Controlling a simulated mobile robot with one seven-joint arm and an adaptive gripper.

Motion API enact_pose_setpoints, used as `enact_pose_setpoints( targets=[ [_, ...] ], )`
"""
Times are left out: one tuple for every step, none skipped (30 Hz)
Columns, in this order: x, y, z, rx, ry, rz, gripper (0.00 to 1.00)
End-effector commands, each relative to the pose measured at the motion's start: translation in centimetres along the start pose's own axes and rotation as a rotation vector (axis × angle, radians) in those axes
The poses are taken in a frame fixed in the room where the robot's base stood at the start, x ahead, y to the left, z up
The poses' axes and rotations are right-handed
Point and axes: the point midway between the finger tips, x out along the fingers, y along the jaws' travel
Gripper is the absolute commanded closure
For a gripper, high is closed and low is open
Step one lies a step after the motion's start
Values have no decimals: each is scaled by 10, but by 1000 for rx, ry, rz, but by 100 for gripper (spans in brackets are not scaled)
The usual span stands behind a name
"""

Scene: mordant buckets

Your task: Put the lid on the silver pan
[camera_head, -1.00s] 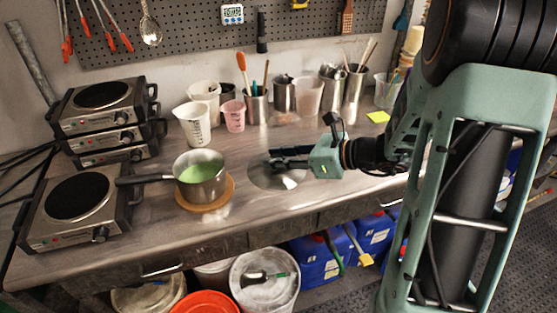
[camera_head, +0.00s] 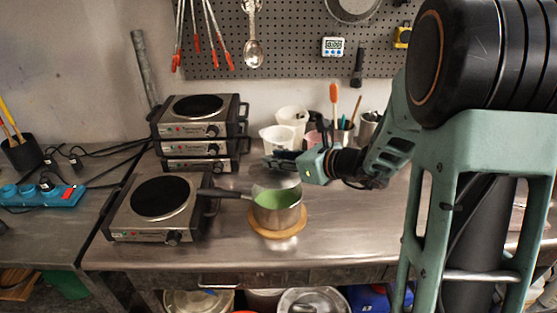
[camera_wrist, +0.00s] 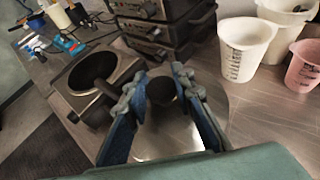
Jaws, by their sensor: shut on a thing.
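The silver pan (camera_head: 284,217) holds green liquid and stands upright on a round wooden board (camera_head: 279,234), its dark handle (camera_head: 226,193) pointing left over the hot plate. My gripper (camera_head: 277,160) is shut on the dark knob (camera_wrist: 162,90) of the lid. The round, shiny, see-through-looking lid (camera_head: 277,182) hangs just above and behind the pan, overlapping its back rim in the head view; I cannot tell whether they touch. In the wrist view the lid (camera_wrist: 178,135) spreads under my fingers and the pan's body is hidden.
A single hot plate (camera_head: 160,199) stands left of the pan. Stacked hot plates (camera_head: 199,130) are behind it. White measuring cups (camera_head: 278,139) and a pink cup (camera_wrist: 304,68) stand close behind my gripper. The counter front right of the pan is clear.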

Motion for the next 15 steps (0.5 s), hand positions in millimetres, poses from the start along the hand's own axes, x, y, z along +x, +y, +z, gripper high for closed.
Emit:
enact_pose_setpoints(
  targets=[
    [2, 0, -5, 0, 0, 0, 100],
    [3, 0, -7, 0, 0, 1, 100],
    [4, 0, -10, 0, 0, 1, 100],
    [5, 0, -12, 0, 0, 1, 100],
    [6, 0, -15, 0, 0, 1, 100],
    [8, 0, -18, 0, 0, 1, 100],
    [9, 0, -21, 1, 0, 1, 100],
    [10, 0, -24, 1, 0, 1, 100],
    [12, 0, -28, 1, 0, 1, 100],
    [13, 0, -31, 1, 0, 2, 100],
    [14, 1, -34, 1, 0, 2, 100],
    [15, 1, -37, 1, 0, 2, 100],
    [16, 1, -39, 0, 0, 2, 100],
    [17, 1, -41, 0, 0, 2, 100],
    [18, 1, -44, 0, -1, 2, 100]
  ],
)
